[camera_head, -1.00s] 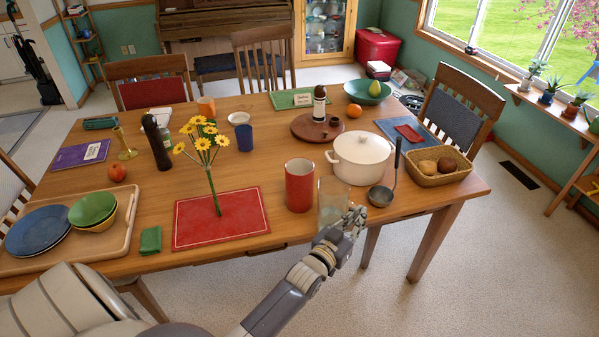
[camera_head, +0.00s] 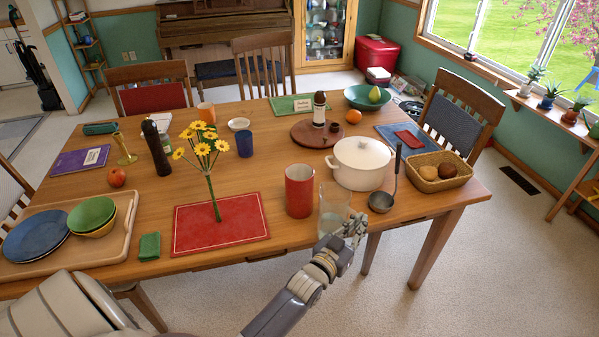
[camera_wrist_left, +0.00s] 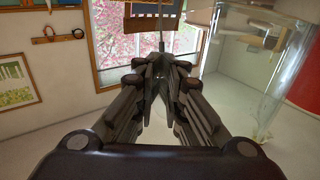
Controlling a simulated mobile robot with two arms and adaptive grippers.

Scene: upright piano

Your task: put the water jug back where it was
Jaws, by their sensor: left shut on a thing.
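The water jug (camera_head: 334,210) is a clear glass vessel with a little water low in it, upright at the table's front edge, right of the red cylinder. My left gripper (camera_head: 352,221) is at the jug's right side, shut on it. The fingers hide the grip point in the head view. In the left wrist view the fingers (camera_wrist_left: 166,72) are close together, with the clear jug wall (camera_wrist_left: 258,75) on the right. I cannot tell whether the jug's base touches the table. My right gripper is not in view.
A red cylinder (camera_head: 299,190) stands close left of the jug. A white pot (camera_head: 361,165) and a ladle (camera_head: 383,200) are behind and right. Yellow flowers (camera_head: 203,143) stand over a red placemat (camera_head: 240,230). A bread basket (camera_head: 455,182) sits near the right corner.

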